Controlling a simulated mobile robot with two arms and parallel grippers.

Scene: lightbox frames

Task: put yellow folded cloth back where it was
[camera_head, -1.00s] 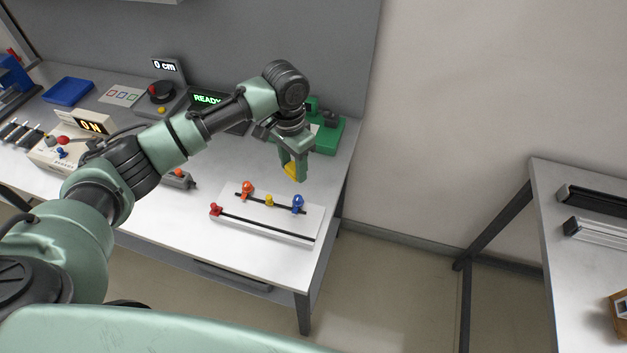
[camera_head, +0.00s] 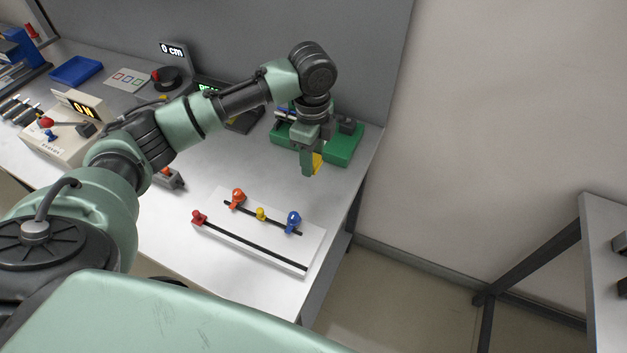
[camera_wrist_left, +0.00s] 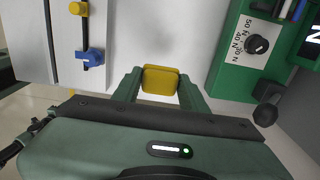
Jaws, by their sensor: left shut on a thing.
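The yellow folded cloth (camera_wrist_left: 160,80) is a small rounded block shape between the fingertips of my left gripper (camera_wrist_left: 159,84) in the left wrist view. In the head view the cloth (camera_head: 317,161) shows partly, with the rest hidden by a finger. My left gripper (camera_head: 312,163) points down and is shut on it. It is over the right part of the white table, in front of the green device and behind the slider board. How high the cloth is above the table I cannot tell. My right gripper is not in view.
The green device (camera_head: 344,147) stands at the table's back right. The white slider board (camera_head: 262,238) with coloured knobs lies near the front edge. A beige box (camera_head: 67,129) reading ON and a blue tray (camera_head: 76,71) are on the left. Bare white tabletop (camera_head: 225,165) lies between.

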